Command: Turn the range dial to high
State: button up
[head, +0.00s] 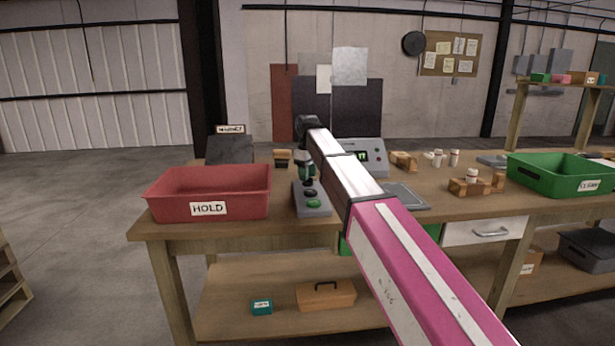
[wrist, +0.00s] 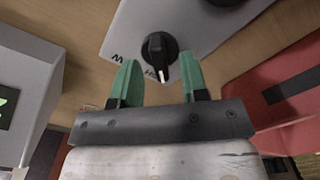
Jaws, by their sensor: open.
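The range dial (wrist: 160,50) is a black knob with a white pointer mark, on a pale grey panel (wrist: 200,25) in the wrist view. The mark points down toward the gripper, close beside a partly hidden printed label starting with "H". Another letter shows further left. In the head view my gripper (head: 304,170) is over the back of the grey control box (head: 312,211), hiding the dial there.
A red HOLD bin (head: 208,191) stands left of the box, close by. A grey device with a green display (head: 365,156) stands behind to the right. A green bin (head: 560,176) is at the far right. Another dark round control (wrist: 226,2) shows at the wrist view's top edge.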

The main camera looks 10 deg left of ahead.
notch_tip(320, 180, up, 10)
dwell(0.4)
